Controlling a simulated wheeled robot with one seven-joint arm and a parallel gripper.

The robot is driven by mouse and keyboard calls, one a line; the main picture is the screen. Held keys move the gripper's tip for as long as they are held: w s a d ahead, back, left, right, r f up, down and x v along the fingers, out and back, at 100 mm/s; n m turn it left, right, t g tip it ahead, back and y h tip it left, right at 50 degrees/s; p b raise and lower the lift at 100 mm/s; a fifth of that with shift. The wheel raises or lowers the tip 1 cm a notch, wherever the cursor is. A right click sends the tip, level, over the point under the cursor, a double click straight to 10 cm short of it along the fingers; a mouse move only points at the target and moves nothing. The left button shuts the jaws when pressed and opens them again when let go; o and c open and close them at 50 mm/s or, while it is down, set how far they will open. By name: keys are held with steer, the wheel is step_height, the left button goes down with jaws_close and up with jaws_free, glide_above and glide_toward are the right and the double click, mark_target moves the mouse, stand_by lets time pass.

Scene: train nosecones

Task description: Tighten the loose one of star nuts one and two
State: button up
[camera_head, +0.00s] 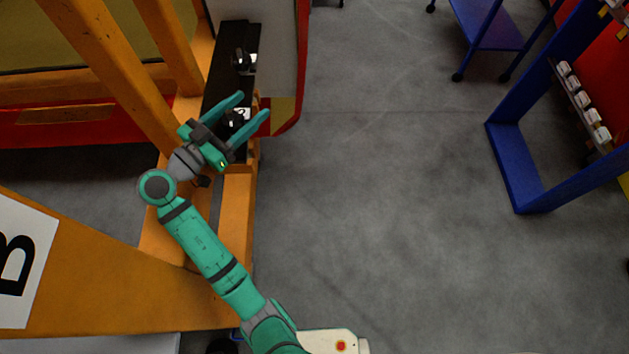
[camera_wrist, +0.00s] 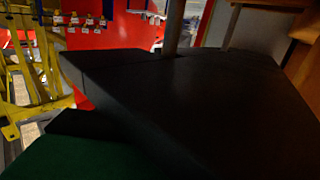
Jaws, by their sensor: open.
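A black star nut (camera_head: 235,118) sits on the dark plate by the orange frame, next to a white label (camera_head: 244,113) that seems to read 2. A second black star nut (camera_head: 240,63) sits farther up the plate beside another white label (camera_head: 252,62), whose number is too small to read. My gripper (camera_head: 254,106) is open, its green fingers spread on either side of the nearer nut in the head view. I cannot tell whether they touch it. Neither nut can be made out in the wrist view, where a large dark surface (camera_wrist: 190,100) fills much of the picture. Which nut is loose does not show.
The orange frame (camera_head: 240,215) runs close beside my arm. A grey panel with a red edge (camera_head: 290,115) stands right of the nuts. A blue rack (camera_head: 515,175) stands at the right. The grey floor (camera_head: 390,200) between is clear. A yellow frame (camera_wrist: 35,75) shows in the wrist view.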

steer(key=n+t+y, duration=0.1)
steer(key=n+y, duration=0.1)
steer(key=a+n+t+y, duration=0.1)
steer(key=y, duration=0.1)
steer(key=n+t+y, duration=0.2)
steer(key=y, duration=0.1)
steer(key=shift+w+a+n, duration=0.25)
steer(key=shift+w+n, duration=0.05)
steer(key=shift+w, duration=0.1)
steer(key=shift+a+n+t+y, duration=0.1)
steer(key=shift+a+n+y, duration=0.2)
steer(key=shift+n+y, duration=0.75)
steer(key=shift+a+n+t+y, duration=0.1)
steer(key=shift+a+n+y, duration=0.3)
steer(key=shift+y, duration=1.15)
steer(key=shift+a+n+t+y, duration=0.1)
steer(key=shift+a+n+y, duration=0.1)
steer(key=shift+n+y, duration=0.9)
steer(key=shift+a+y, duration=0.15)
steer(key=shift+y, duration=0.65)
steer(key=shift+s+a+n+g+y, duration=0.15)
steer(key=shift+n+g+y, duration=0.3)
steer(key=shift+n+y, duration=0.45)
steer(key=shift+a+n+g+y, duration=0.25)
steer(key=shift+n+g+y, duration=0.35)
steer(key=shift+y, duration=0.5)
steer(key=shift+s+a+n+g+y, duration=0.1)
steer(key=shift+a+n+g+y, duration=0.2)
steer(key=shift+n+y, duration=0.65)
